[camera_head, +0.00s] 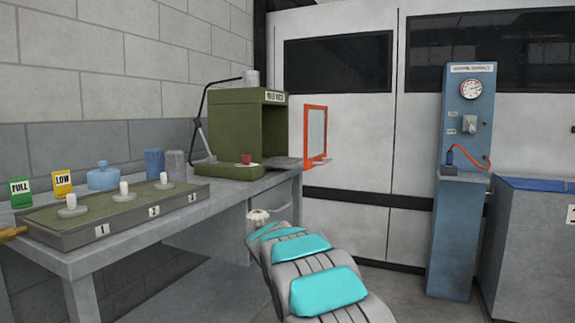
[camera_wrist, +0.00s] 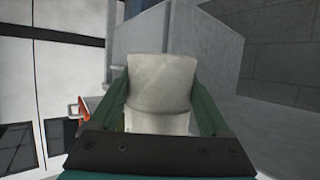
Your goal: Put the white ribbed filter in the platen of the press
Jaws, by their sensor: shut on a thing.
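The white ribbed filter (camera_head: 258,216) is at the end of my arm, in front of and below the bench's right end. In the wrist view the filter (camera_wrist: 160,88) is a pale cylinder between the two green fingers of my gripper (camera_wrist: 160,105), which is shut on it. Its lower part is hidden by the gripper body. The green press (camera_head: 228,122) stands at the bench's far right, with an open front. Its grey platen (camera_head: 283,162) shows at the opening, apart from the filter. An orange-framed guard (camera_head: 315,135) stands swung aside at its right.
The bench (camera_head: 225,193) carries a tray (camera_head: 120,216) with three numbered posts, a blue ribbed filter (camera_head: 153,162), a grey ribbed filter (camera_head: 174,164) and a blue pot (camera_head: 103,177). A red button (camera_head: 246,160) sits before the press. A blue gauge stand (camera_head: 460,215) is at right.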

